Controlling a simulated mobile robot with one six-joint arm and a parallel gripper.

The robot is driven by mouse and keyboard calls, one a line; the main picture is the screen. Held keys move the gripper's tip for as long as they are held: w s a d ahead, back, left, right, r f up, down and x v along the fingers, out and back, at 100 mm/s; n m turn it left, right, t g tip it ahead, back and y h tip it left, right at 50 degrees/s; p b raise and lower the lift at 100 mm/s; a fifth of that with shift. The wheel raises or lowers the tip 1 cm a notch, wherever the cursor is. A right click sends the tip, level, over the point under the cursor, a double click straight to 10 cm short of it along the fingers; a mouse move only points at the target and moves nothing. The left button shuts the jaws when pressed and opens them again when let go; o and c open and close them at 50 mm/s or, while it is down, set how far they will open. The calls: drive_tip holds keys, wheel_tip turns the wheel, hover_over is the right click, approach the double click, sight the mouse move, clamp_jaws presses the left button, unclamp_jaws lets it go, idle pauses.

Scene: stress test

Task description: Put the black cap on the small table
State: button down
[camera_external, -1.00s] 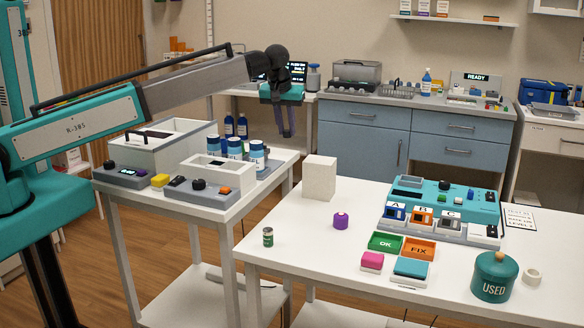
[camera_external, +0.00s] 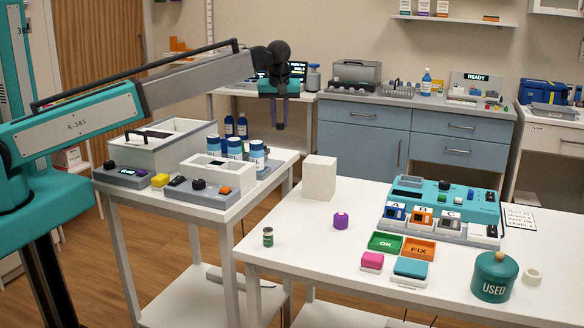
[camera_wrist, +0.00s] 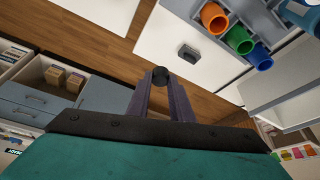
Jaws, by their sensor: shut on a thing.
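My gripper (camera_external: 281,126) hangs with its fingers pointing down beyond the right end of the smaller white table at left (camera_external: 205,202). In the wrist view, my gripper (camera_wrist: 161,84) is shut on a small, round black cap (camera_wrist: 160,73) at its fingertips. The cap is too small to make out clearly in the external view. In the wrist view, wooden floor lies below the cap, with a white tabletop (camera_wrist: 160,45) beside it; the cap appears apart from that top.
Blue-and-white bottles (camera_external: 257,153) and grey-white devices (camera_external: 205,178) crowd the left table. The wrist view shows a dark grey block (camera_wrist: 188,53) and orange, green and blue cups (camera_wrist: 238,40). A white block (camera_external: 319,178) stands on the larger front table (camera_external: 300,240).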

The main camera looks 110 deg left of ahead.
sight(280, 129)
drive_tip(key=shift+f+p, duration=0.55)
drive_tip(key=shift+f, duration=1.95)
drive_tip(key=shift+f, duration=0.1)
drive_tip(key=shift+f+p, duration=0.5)
drive_tip(key=shift+f, duration=1.25)
drive_tip(key=shift+f, duration=0.15)
drive_tip(key=c, duration=1.9)
unclamp_jaws()
drive_tip(key=shift+o, duration=0.2)
drive_tip(key=b+v, duration=0.2)
drive_tip(key=v, duration=1)
drive_tip(key=shift+d+b, duration=0.1)
drive_tip(key=shift+b, duration=0.2)
